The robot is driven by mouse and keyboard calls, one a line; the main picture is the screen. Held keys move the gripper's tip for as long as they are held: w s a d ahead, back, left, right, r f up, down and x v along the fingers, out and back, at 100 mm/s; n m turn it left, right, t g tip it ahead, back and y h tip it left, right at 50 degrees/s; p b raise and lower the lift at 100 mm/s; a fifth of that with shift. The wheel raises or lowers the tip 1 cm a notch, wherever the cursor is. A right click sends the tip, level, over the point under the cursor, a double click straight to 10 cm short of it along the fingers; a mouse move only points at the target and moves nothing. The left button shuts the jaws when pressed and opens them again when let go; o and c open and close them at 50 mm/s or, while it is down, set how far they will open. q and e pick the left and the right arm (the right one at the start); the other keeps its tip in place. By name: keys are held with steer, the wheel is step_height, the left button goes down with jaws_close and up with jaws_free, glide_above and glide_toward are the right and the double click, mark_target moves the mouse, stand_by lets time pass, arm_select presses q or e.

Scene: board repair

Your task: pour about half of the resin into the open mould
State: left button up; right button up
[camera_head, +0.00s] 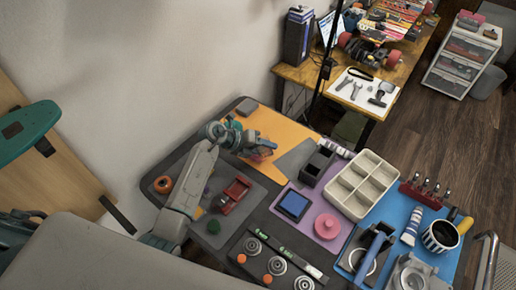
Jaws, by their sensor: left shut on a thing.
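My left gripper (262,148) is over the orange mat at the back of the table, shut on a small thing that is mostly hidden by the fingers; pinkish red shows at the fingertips. I cannot tell whether this is the resin container. A shallow square tray (293,204) with a dark rim and blue inside lies on the purple mat, in front and to the right of the gripper. A black open box (318,165) stands behind it. I cannot tell which of these is the open mould. My right gripper is not in view.
A cream divided tray (362,186) stands right of the black box. A pink round thing (327,226) lies near the blue square. A red device (234,194) and an orange roll (162,184) lie at left. A striped mug (440,236) stands at right.

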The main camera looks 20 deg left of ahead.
arm_select(q)
steer(key=shift+s+d+f, duration=0.1)
steer(key=shift+s+d, duration=0.05)
steer(key=shift+d, duration=0.05)
stand_by(0.6)
steer(key=shift+s+f+n+g+h+b, duration=0.2)
steer(key=shift+n+g+h+b, duration=0.1)
steer(key=shift+n+g+h, duration=0.1)
stand_by(0.8)
steer(key=shift+r, duration=0.1)
